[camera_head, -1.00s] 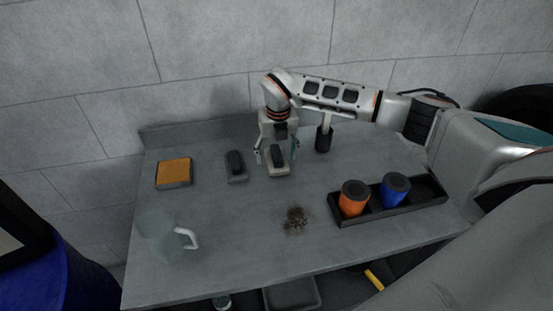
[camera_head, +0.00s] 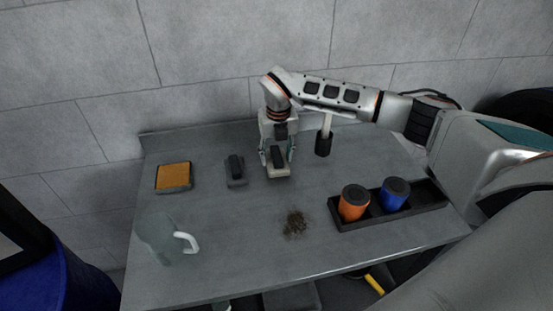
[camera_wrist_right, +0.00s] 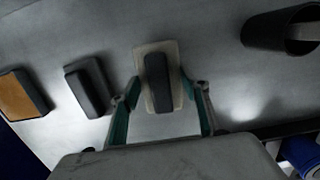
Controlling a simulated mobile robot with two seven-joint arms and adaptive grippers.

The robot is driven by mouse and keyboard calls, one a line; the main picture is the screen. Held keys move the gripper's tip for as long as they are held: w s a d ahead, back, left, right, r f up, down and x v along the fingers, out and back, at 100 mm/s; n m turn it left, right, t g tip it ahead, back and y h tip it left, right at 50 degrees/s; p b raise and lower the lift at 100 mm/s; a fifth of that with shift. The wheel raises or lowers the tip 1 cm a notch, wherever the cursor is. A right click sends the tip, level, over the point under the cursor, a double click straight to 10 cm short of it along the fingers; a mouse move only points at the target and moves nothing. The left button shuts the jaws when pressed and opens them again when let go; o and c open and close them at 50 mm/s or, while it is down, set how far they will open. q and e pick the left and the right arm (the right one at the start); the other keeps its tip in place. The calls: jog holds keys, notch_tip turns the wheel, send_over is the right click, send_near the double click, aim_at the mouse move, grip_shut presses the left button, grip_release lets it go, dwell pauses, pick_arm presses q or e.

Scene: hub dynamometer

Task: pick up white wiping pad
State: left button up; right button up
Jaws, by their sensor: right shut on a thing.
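The white wiping pad (camera_head: 279,173) has a pale base and a black grip on top. It is at the back middle of the grey table; I cannot tell whether it is clear of the surface. My right gripper (camera_head: 278,162) comes down from above and is shut on the pad, one finger on each side. In the right wrist view the pad (camera_wrist_right: 144,94) shows between the teal-lined fingers (camera_wrist_right: 161,92). My left gripper is not in view.
To the left are a dark pad (camera_head: 235,171) and an orange-topped pad (camera_head: 173,177). A clear jug (camera_head: 160,240) stands front left. Dark debris (camera_head: 295,223) lies mid-table. A black tray (camera_head: 425,203) holds an orange can (camera_head: 353,205) and a blue can (camera_head: 394,196).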

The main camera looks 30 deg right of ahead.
aim_at(277, 154)
notch_tip(277, 154, up, 19)
jog(key=shift+f, duration=0.2)
dwell(0.3)
jog(key=o, duration=0.3)
jog(key=shift+c, duration=1)
